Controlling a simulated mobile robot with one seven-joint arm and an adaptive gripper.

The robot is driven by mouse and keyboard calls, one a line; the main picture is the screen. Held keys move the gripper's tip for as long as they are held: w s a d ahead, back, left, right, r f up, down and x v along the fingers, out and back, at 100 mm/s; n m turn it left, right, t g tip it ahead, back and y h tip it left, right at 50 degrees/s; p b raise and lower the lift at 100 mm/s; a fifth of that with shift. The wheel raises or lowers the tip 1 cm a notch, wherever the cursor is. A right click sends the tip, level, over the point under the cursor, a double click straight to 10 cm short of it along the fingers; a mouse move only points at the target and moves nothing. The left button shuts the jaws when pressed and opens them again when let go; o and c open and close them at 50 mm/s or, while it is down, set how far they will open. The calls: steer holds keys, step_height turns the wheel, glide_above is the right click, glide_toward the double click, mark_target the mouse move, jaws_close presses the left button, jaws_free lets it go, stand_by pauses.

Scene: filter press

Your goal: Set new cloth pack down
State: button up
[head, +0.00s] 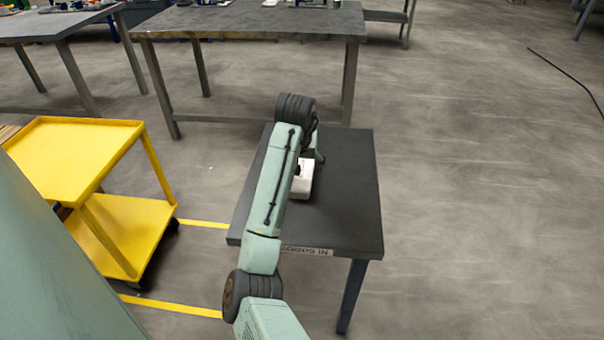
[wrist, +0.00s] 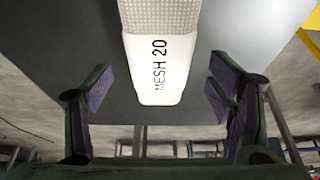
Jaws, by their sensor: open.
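The cloth pack (head: 302,180) is a white block lying on the small dark table (head: 345,190). In the wrist view the pack (wrist: 161,68) has a pale woven top and a white end band printed "MESH 20". A gap shows between the pack and each finger. In the head view my arm hides most of the gripper and part of the pack.
A yellow two-shelf cart (head: 75,155) stands left of the small table. A long grey workbench (head: 250,22) stands behind it. Yellow floor tape (head: 170,306) runs between cart and table. A label (head: 307,251) on the table's front edge is partly hidden.

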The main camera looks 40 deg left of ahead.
steer(key=shift+x, duration=1.8)
steer(key=c, duration=1.4)
steer(key=shift+r, duration=0.1)
